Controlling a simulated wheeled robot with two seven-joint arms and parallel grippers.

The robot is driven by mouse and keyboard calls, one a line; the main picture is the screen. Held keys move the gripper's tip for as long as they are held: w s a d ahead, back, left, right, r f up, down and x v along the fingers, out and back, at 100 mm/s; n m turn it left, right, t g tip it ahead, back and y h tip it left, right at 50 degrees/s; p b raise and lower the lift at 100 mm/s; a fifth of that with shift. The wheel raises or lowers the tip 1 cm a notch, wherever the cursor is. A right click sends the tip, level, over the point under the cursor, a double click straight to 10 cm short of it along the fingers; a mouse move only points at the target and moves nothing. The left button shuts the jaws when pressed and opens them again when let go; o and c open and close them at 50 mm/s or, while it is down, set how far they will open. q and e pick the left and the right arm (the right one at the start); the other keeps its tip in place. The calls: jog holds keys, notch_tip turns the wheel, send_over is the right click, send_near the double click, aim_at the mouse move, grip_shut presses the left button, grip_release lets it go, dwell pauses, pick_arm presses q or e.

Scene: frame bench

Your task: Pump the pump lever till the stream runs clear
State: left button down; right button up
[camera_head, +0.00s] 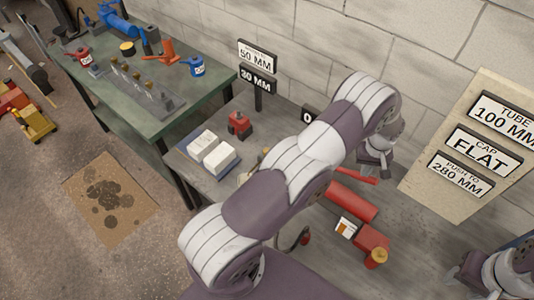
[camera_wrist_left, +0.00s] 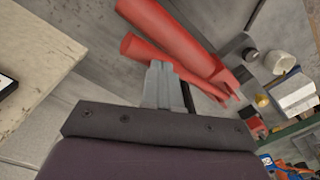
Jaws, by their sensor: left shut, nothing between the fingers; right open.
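The red pump lever (camera_head: 352,175) shows past my left arm in the head view, above the red pump cylinder (camera_head: 352,203). A red block with a yellow knob (camera_head: 376,254) is at the cylinder's near end. My left gripper (camera_head: 375,172) is beside the lever's outer end. In the left wrist view its fingers (camera_wrist_left: 160,72) are shut and empty, close to the lever (camera_wrist_left: 168,62); I cannot tell whether they touch. The cylinder (camera_wrist_left: 165,25) lies beyond. My right gripper (camera_head: 472,284) is open at the lower right, away from the pump. I see no stream; my arm hides part of the pump.
Sign cards on a board (camera_head: 430,185) stand at the right. White blocks on a blue tray (camera_head: 210,170) and a small red object (camera_head: 239,124) are left of my arm. A green bench (camera_head: 110,95) with tools is at the left. A stained mat (camera_head: 140,200) lies on the floor.

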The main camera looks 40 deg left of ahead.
pick_arm(q)
notch_tip(320, 180, down, 10)
jog(key=b, duration=0.7)
jog(key=shift+b, duration=0.3)
notch_tip(320, 180, up, 8)
jog(key=p, duration=0.5)
jog(key=shift+r, duration=0.35)
jog(key=shift+f, duration=0.1)
